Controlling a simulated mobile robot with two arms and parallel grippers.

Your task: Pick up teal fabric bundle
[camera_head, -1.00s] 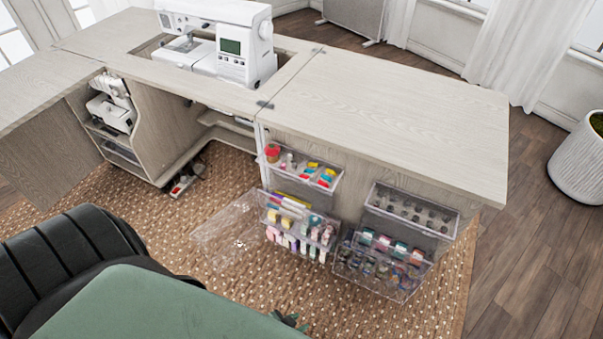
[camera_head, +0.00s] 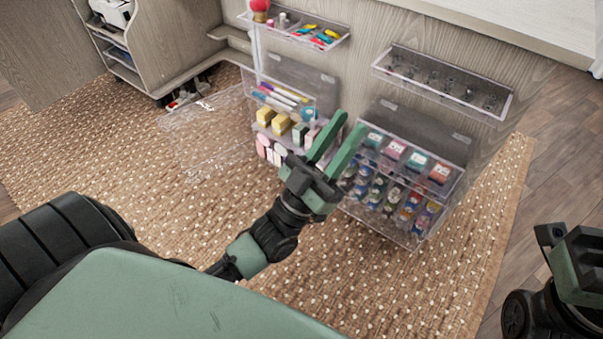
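Small rolled bundles stand in a row in the upper part of the clear right-hand bin. Two look teal: one teal bundle (camera_head: 373,140) at the left end and another teal bundle (camera_head: 416,161) further right, with reddish ones (camera_head: 440,172) between and beside them. I cannot tell which one the task means. My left gripper (camera_head: 350,121) is open and empty, its two green fingers apart, in front of the gap between the bins and just left of the bundles. It hides part of both bins. My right gripper (camera_head: 572,245) shows at the right edge, far from the bins; its fingers are not clear.
A clear bin row (camera_head: 445,85) with small dark pieces hangs above the bundles. Left of my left gripper, clear bins hold yellow blocks (camera_head: 280,124) and markers. A clear panel (camera_head: 207,135) extends above the woven rug (camera_head: 110,150).

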